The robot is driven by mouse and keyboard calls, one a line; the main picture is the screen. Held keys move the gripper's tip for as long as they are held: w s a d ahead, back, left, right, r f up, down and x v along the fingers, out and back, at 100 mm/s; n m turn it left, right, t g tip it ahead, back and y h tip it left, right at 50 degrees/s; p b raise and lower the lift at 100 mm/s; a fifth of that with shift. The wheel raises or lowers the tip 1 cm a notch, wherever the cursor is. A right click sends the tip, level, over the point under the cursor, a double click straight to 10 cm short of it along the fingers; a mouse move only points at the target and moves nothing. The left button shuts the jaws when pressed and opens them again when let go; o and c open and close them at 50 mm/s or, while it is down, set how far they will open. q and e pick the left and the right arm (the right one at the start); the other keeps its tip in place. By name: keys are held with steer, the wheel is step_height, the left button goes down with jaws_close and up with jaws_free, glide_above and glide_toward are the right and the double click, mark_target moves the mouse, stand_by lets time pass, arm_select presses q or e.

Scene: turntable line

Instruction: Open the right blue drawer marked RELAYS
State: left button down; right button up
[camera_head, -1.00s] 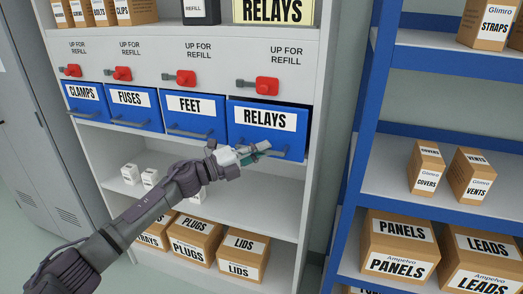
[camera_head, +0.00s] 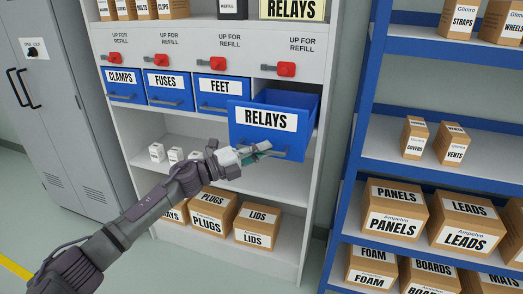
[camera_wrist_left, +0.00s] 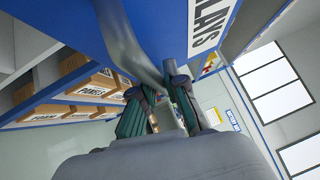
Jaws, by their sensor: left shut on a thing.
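The blue RELAYS drawer (camera_head: 268,118) is the rightmost in the row and is pulled well out of the cabinet, its open top showing. Its inside looks blue, and I see no contents in the part that shows. My left gripper (camera_head: 258,150) is shut on the drawer's grey handle (camera_head: 282,154), low on the front. In the left wrist view the grey handle (camera_wrist_left: 128,40) runs to between the green-padded fingers of the gripper (camera_wrist_left: 152,80), under the blue drawer front (camera_wrist_left: 160,25). My right gripper is not in view.
The CLAMPS (camera_head: 121,85), FUSES (camera_head: 166,89) and FEET (camera_head: 218,92) drawers are shut. Red latches (camera_head: 286,69) sit above the drawers. A blue shelf rack (camera_head: 352,150) with cartons stands close on the right. A grey locker (camera_head: 50,110) is at the left.

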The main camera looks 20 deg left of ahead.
arm_select(q)
steer(key=shift+w, duration=0.15)
steer(key=c, duration=1.2)
jaws_free()
steer(key=v, duration=1.2)
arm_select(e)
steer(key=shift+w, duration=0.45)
